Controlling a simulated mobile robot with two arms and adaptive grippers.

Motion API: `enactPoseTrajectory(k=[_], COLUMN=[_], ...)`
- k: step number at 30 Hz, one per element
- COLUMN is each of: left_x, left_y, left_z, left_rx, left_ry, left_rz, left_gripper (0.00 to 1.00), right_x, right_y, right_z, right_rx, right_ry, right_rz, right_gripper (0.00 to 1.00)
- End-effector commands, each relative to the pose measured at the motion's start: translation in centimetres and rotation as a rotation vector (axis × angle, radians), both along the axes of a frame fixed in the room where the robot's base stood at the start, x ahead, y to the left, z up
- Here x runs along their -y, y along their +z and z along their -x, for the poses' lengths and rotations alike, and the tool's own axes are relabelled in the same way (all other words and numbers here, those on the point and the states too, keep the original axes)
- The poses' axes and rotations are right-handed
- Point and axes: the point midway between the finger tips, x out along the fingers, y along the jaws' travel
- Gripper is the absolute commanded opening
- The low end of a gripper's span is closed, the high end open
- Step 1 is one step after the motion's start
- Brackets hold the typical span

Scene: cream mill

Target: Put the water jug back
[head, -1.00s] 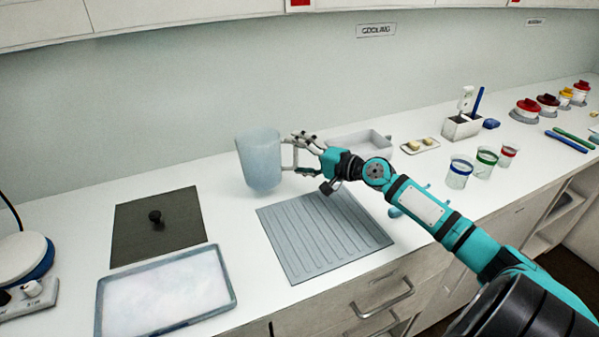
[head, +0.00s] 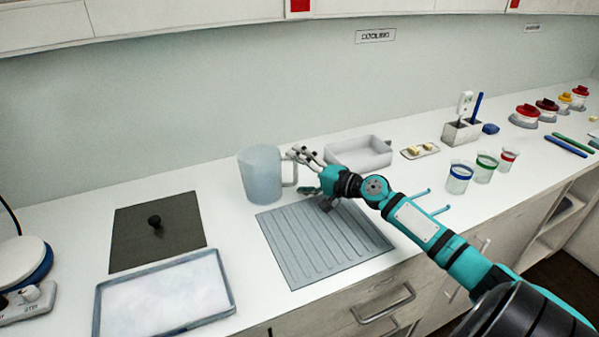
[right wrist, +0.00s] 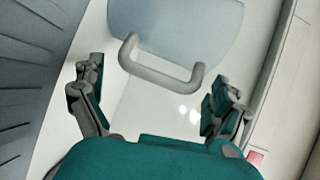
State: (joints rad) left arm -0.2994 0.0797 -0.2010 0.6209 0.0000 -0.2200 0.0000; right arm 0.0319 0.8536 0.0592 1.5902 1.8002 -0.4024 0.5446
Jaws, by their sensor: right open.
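The water jug (head: 262,176) is a pale translucent jug with a grey handle. It stands upright on the white counter behind the grey ribbed mat, with its handle to the right. My right gripper (head: 303,172) is open beside the handle, to its right. In the right wrist view the jug (right wrist: 180,25) is at the top, and its handle (right wrist: 158,75) points toward my open right gripper (right wrist: 158,95). The handle lies ahead of and between the spread fingers, with no visible contact. My left gripper is not in view.
The ribbed mat (head: 315,245) lies in front of the jug. A white tub (head: 362,160) stands to the right, behind my gripper. A dark board with a knob (head: 170,240) and a shallow tray (head: 165,295) lie to the left. Banded cups (head: 459,180) stand at right.

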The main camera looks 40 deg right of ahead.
Motion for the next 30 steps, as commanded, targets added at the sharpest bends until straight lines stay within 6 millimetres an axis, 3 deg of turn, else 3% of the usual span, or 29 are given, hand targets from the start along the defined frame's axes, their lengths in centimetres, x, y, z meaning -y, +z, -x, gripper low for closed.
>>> enactPoseTrajectory(k=[8, 24, 30], left_x=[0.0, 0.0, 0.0], left_y=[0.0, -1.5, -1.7], left_z=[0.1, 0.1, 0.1], left_rx=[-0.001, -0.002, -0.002], left_ry=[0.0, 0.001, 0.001], left_rz=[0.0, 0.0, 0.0], left_gripper=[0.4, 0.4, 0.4], right_x=[0.2, 2.9, 3.4], right_y=[0.1, 1.5, 1.9], right_z=[0.7, 9.3, 11.0], right_rx=[-0.003, -0.002, -0.001], right_ry=[0.0, 0.0, 0.0], right_rz=[0.0, -0.002, -0.002], right_gripper=[1.0, 1.0, 1.0])
